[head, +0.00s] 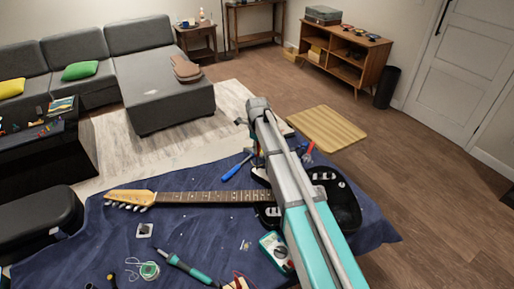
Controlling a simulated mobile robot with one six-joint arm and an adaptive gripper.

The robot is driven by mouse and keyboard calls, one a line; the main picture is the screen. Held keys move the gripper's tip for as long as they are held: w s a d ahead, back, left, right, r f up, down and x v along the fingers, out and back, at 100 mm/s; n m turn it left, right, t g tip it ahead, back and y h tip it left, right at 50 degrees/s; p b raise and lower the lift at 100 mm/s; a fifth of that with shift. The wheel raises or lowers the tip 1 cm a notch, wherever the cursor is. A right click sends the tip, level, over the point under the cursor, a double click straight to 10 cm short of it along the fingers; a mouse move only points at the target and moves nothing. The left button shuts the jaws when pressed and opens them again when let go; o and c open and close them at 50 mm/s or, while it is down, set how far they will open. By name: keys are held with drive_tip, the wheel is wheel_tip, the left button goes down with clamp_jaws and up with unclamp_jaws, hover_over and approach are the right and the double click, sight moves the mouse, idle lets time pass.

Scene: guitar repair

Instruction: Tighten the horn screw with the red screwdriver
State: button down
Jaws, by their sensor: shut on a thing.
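A dark electric guitar lies across the blue cloth, its black body (345,207) at the right and its neck (205,197) pointing left. My arm crosses over the body and hides its middle. The horn screw is too small or hidden to make out. My gripper (261,173) is low beside the upper edge of the body, near the neck joint, and mostly hidden behind my own arm. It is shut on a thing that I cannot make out. A red-handled tool (308,151) shows just right of my arm, partly covered; I cannot tell whether it is the red screwdriver.
A blue-handled screwdriver (236,167) lies above the neck. A teal soldering-iron-like tool (188,268), a solder coil (149,269) and a teal multimeter (275,249) lie in front on the blue cloth (100,240). A black case (40,218) stands at the left.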

drive_tip(key=shift+m, duration=1.6)
drive_tip(key=shift+r, duration=0.1)
drive_tip(key=shift+r+p, duration=0.25)
drive_tip(key=shift+p, duration=0.1)
drive_tip(key=n, duration=0.3)
drive_tip(key=shift+n, duration=0.4)
drive_tip(key=n, duration=0.4)
drive_tip(key=shift+n, duration=0.4)
